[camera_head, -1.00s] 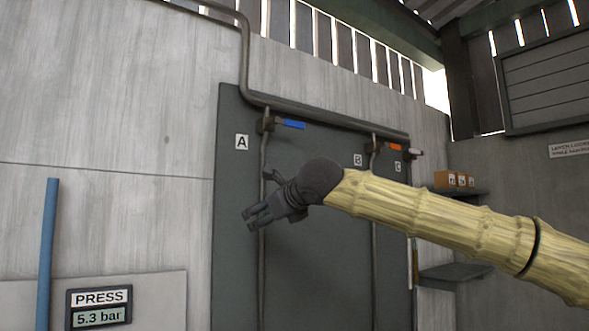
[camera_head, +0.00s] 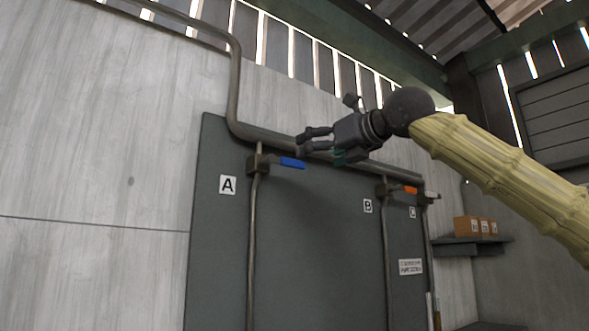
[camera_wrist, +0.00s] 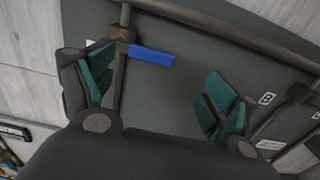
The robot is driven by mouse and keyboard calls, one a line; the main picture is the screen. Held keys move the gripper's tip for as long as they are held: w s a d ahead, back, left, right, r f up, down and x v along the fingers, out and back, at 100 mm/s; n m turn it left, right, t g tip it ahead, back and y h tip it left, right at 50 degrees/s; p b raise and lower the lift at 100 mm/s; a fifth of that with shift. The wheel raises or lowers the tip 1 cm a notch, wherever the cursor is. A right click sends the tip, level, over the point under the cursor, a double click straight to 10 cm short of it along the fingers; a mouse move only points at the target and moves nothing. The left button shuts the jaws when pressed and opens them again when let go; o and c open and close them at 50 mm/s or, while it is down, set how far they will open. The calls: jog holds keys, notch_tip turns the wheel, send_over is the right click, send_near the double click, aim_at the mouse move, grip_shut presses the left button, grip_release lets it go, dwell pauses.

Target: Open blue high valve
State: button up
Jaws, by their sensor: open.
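The blue valve handle (camera_head: 292,163) sticks out to the right, roughly level, from a dark valve body (camera_head: 258,165) on the pipe beside label A. My gripper (camera_head: 303,141) is open and empty. In the head view it appears just above the blue handle and points left; the depth gap is hard to tell. In the wrist view the blue handle (camera_wrist: 152,57) lies between and beyond the two green-padded fingers of my gripper (camera_wrist: 158,95), nearer the left finger. No touch is visible.
An orange valve handle (camera_head: 410,190) at label B and a white-grey one (camera_head: 432,196) at label C are to the right. A thick pipe (camera_head: 234,95) runs along the panel's top. A shelf with small boxes (camera_head: 474,226) is at the right.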

aim_at(294, 160)
jog(key=p+x, duration=0.1)
jog(key=x, duration=0.2)
jog(key=p+x, duration=0.2)
jog(key=x, duration=0.1)
jog(key=p+x, duration=0.2)
jog(key=x, duration=0.2)
jog(key=shift+s+a, duration=0.3)
jog(key=shift+s+r, duration=0.1)
jog(key=shift+s+d+r, duration=0.1)
jog(key=shift+s+r, duration=0.05)
jog(key=shift+s, duration=0.15)
jog(key=c, duration=1.5)
